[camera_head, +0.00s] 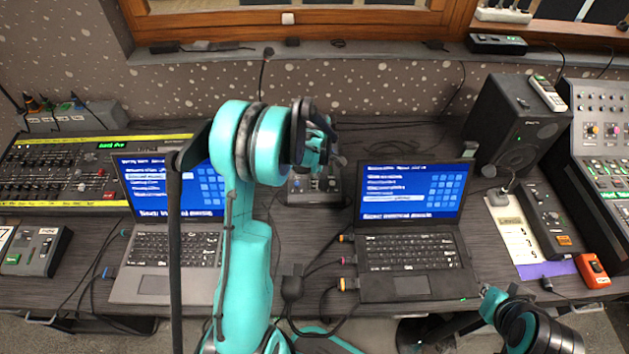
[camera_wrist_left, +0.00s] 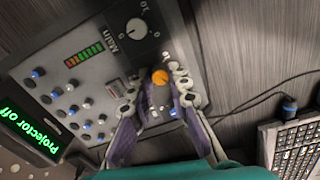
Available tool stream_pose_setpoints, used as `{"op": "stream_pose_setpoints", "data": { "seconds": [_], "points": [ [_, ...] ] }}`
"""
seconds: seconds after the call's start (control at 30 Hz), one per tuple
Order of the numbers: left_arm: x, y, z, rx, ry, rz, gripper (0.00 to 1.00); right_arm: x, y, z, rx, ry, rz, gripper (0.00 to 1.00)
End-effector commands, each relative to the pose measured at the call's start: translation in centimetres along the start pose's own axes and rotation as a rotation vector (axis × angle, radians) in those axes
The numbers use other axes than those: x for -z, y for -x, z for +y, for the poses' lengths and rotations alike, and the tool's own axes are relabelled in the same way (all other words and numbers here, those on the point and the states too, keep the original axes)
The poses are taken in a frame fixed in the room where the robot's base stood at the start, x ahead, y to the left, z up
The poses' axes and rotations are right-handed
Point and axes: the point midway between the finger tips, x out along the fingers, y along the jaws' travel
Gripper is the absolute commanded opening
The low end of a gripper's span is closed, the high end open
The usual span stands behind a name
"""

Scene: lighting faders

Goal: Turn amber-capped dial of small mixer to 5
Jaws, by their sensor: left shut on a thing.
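The small mixer (camera_head: 318,190) stands on the desk between two laptops, partly hidden behind my left arm. In the left wrist view the small mixer (camera_wrist_left: 95,45) fills the upper left. Its amber-capped dial (camera_wrist_left: 160,77) sits between the fingertips of my left gripper (camera_wrist_left: 162,86), which is shut on it. The dial's pointer and most of its scale are hidden by the fingers. In the head view my left gripper (camera_head: 318,152) is above the mixer. My right gripper (camera_head: 488,291) is low at the right, by the desk's front edge; its fingers are too small to judge.
Rows of small blue and white knobs (camera_wrist_left: 58,93) lie left. Laptops (camera_head: 165,245) and (camera_head: 410,245) flank the mixer. A speaker (camera_head: 515,130) and cables stand around; the desk is crowded.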

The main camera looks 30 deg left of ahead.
Motion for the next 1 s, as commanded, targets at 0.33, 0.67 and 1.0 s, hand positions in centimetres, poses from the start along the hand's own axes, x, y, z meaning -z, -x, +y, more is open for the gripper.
{"op": "stream_pose_setpoints", "data": {
  "seconds": [0.33,0.67,1.0],
  "points": [
    [-0.12,-0.06,-0.02,0.000,-0.323,0.017,0.00,-0.25,-0.35,0.00,0.000,0.000,0.000,0.00],
    [-0.14,-0.05,-0.03,0.000,-0.635,0.035,0.00,-0.42,-0.59,0.00,0.000,0.000,0.000,0.00],
    [-0.19,-0.06,-0.05,0.000,-0.957,0.052,0.00,-0.57,-0.80,0.00,0.000,0.000,0.000,0.00]
  ]
}}
